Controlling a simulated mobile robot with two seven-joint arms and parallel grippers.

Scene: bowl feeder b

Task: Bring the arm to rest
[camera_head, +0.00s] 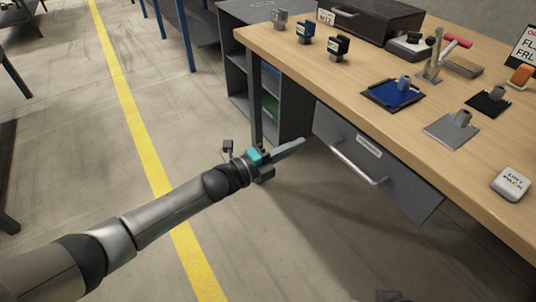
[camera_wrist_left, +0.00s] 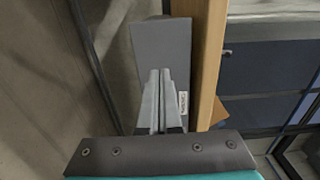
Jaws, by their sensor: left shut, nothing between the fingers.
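My left arm reaches in from the lower left in the head view. Its gripper (camera_head: 288,147) is shut and empty, with the fingers together and pointing right. It hangs over the floor in front of the wooden workbench (camera_head: 400,125), below the tabletop level in the picture and left of the drawer handle. In the left wrist view the two closed fingers (camera_wrist_left: 157,100) show side by side, with the grey drawer front and the wooden bench edge (camera_wrist_left: 209,65) beyond them. My right gripper is not in view.
A grey drawer (camera_head: 375,165) with a bar handle hangs under the bench. On the bench are a blue pad (camera_head: 393,96), a grey plate (camera_head: 450,131), a white dry pack (camera_head: 511,183) and a black case (camera_head: 372,17). The floor (camera_head: 150,130) left of the bench is clear.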

